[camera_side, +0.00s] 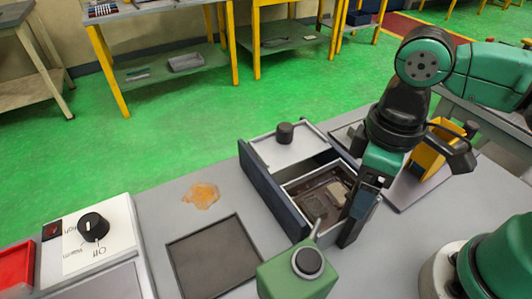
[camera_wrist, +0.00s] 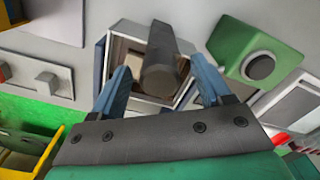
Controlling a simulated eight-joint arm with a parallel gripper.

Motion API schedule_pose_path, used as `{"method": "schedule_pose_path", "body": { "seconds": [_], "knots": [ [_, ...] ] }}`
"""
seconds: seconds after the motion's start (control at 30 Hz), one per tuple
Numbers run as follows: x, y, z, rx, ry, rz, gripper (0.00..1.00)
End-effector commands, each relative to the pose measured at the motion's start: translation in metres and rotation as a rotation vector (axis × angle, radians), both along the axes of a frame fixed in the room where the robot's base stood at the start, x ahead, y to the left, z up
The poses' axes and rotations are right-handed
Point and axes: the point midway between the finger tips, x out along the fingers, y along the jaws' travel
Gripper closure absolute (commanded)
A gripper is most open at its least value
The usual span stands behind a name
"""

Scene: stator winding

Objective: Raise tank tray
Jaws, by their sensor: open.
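The tank (camera_side: 262,190) is an open box with dark blue sides on the grey table in the side view. Its tray (camera_side: 322,195) sits inside, with brown and pale contents. The tank and tray also show in the wrist view behind a dark grey bar (camera_wrist: 160,60), which looks like the tray's handle. My gripper (camera_side: 360,208) is over the tank's right side, pointing down. In the wrist view my gripper (camera_wrist: 160,68) has its two blue fingers apart, one on each side of the bar. I cannot tell whether either finger touches it.
A pale lid with a dark knob (camera_side: 285,132) lies at the tank's far end. A green container with a round black cap (camera_side: 305,265) stands close in front. A dark flat mat (camera_side: 215,258), an orange patch (camera_side: 201,195), a dial box (camera_side: 92,230) and a yellow holder (camera_side: 428,155) are nearby.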

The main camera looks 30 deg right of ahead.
Motion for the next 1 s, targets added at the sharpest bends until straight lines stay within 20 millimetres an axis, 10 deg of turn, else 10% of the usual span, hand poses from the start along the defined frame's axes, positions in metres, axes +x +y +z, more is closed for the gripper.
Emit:
{"method": "schedule_pose_path", "body": {
  "seconds": [0.23, 0.43, 1.0],
  "knots": [
    [0.000, 0.000, 0.000, 0.000, 0.000, 0.000, 0.32],
    [0.000, 0.000, 0.000, 0.000, 0.000, 0.000, 0.88],
    [0.001, 0.001, 0.020, 0.001, -0.002, 0.000, 0.88]
  ]
}}
